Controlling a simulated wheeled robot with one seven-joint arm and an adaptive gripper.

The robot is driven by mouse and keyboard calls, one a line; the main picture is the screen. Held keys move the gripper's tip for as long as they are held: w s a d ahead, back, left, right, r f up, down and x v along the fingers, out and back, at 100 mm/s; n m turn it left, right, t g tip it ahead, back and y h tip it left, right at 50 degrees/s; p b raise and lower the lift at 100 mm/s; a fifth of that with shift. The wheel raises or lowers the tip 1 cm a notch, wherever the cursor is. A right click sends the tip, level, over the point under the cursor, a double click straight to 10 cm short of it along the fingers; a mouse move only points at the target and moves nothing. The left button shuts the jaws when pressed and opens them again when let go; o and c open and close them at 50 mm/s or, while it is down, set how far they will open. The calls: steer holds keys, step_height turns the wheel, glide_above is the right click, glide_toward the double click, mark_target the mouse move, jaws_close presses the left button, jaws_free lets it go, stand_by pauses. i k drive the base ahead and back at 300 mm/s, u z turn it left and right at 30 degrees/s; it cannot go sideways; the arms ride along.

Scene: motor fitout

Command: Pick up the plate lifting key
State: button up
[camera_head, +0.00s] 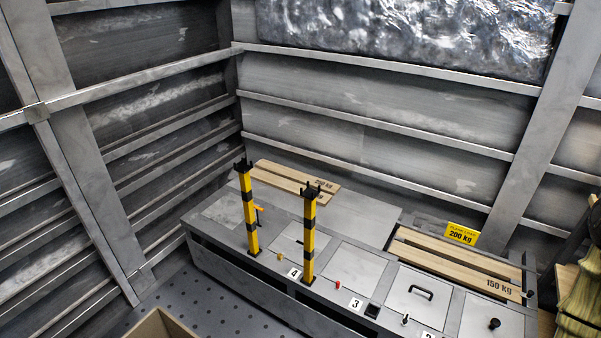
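No part of my gripper shows in the head view. I cannot tell for sure which item is the plate lifting key. A black handle (421,292) sits on a grey square plate on the right part of the bench. A small black knob-like item (494,324) stands on the plate to its right. A small item with an orange top (259,208) is beside the left yellow-and-black post. Small yellow (280,257), red (337,285) and white-and-black (405,319) pieces sit along the bench's front part.
Two upright yellow-and-black posts (248,210) and (309,235) rise from the grey bench (222,250). Wooden boards (297,181) lie at its back; others marked 150 kg (455,268) lie right, by a yellow 200 kg sign (461,233). A box (160,325) stands at front left.

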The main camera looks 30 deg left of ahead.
mark_target(257, 208)
steer(key=z, duration=0.8)
steer(key=i, duration=1.05)
steer(key=u, duration=3.1)
